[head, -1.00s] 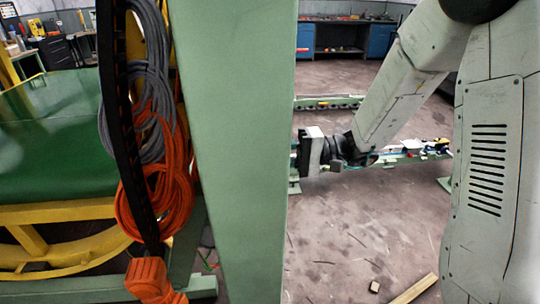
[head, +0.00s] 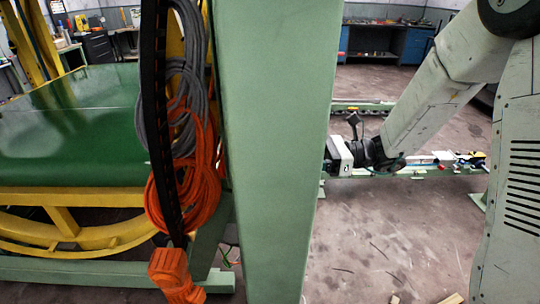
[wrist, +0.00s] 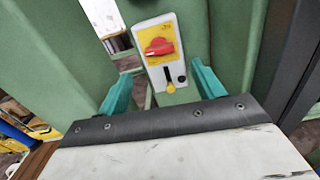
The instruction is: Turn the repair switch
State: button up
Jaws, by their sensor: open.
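The red rotary switch (wrist: 158,46) sits on a yellow plate on a pale switch box (wrist: 165,70) in the wrist view. Its red handle lies roughly crosswise, slightly tilted. My gripper (wrist: 160,72) is open, with its two teal fingers apart below and to either side of the box; nothing is between them that I can see held. In the head view my gripper's white body (head: 340,156) is at the right edge of the green post, which hides the fingers. The switch is not visible in the head view.
The wide green post (head: 275,150) stands close to my gripper. Orange and grey cable coils (head: 185,170) hang left of it, beside a green-topped yellow frame (head: 70,195). Small wood pieces (head: 452,298) lie on the floor at right. Open floor lies beyond.

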jog(key=a, duration=0.7)
jog(key=shift+w+a, duration=0.15)
jog(key=shift+a, duration=0.2)
jog(key=shift+c, duration=0.4)
